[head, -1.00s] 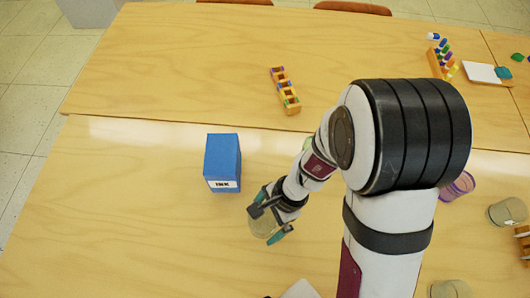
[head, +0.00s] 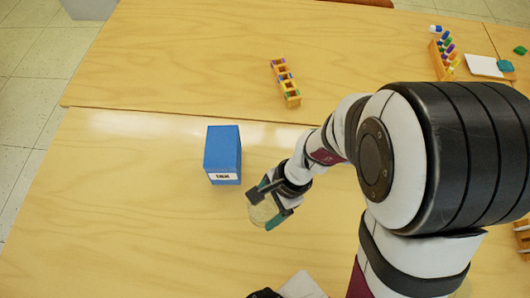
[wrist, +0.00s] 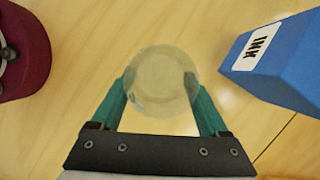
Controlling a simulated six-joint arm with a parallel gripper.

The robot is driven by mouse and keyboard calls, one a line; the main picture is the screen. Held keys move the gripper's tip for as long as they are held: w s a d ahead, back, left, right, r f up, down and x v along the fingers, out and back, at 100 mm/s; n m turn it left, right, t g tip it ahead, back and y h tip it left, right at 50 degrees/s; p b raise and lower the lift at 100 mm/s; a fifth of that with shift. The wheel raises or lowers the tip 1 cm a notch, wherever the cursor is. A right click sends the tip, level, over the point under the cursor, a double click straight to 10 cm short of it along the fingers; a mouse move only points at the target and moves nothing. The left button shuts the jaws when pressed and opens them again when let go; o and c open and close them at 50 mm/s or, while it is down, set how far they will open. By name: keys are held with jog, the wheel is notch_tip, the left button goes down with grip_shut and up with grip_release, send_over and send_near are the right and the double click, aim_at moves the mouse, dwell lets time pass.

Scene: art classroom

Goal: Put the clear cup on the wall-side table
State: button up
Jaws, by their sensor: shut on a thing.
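The clear cup (head: 259,213) is between the fingers of my gripper (head: 267,208), over the near wooden table (head: 130,220). In the wrist view the cup (wrist: 160,75) is see-through and round. The green fingers of my gripper (wrist: 160,95) press on it from both sides. The head view does not clearly show whether the cup touches the table. A second wooden table (head: 190,60) lies beyond a seam. I cannot tell from these frames which table is the wall-side one.
A blue ink box (head: 222,158) stands close up-left of my gripper, and right of the cup in the wrist view (wrist: 280,60). On the far table are a wooden rack (head: 286,82), a marker holder (head: 444,55) and a white pad (head: 484,66). The near table's left part is clear.

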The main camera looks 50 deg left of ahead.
jog(key=w+d+r, duration=0.7)
jog(key=d, duration=0.1)
notch_tip(320, 180, up, 12)
jog(key=f, duration=0.1)
jog(key=w+a+m+t, duration=0.35)
jog(key=w+m, duration=0.55)
jog(key=w, duration=0.4)
jog(key=w+a+m+t+y, duration=0.15)
jog(key=w+a+m, duration=0.25)
jog(key=w+m, duration=0.7)
jog(key=w+a+m+t, duration=0.3)
jog(key=w+m, duration=0.4)
jog(key=w, duration=0.8)
notch_tip(320, 180, down, 11)
jog(key=a+f, duration=0.2)
jog(key=a, duration=0.1)
jog(key=a+f, duration=0.2)
jog(key=a, duration=0.2)
jog(key=s+a+f, duration=0.1)
jog(key=a+f, duration=0.1)
jog(key=a, duration=0.1)
jog(key=shift+a+f, duration=0.25)
jog(key=shift+a, duration=0.15)
jog(key=shift+s+a+f, duration=0.1)
jog(key=shift+a+f, duration=0.25)
jog(key=shift+f, duration=1.85)
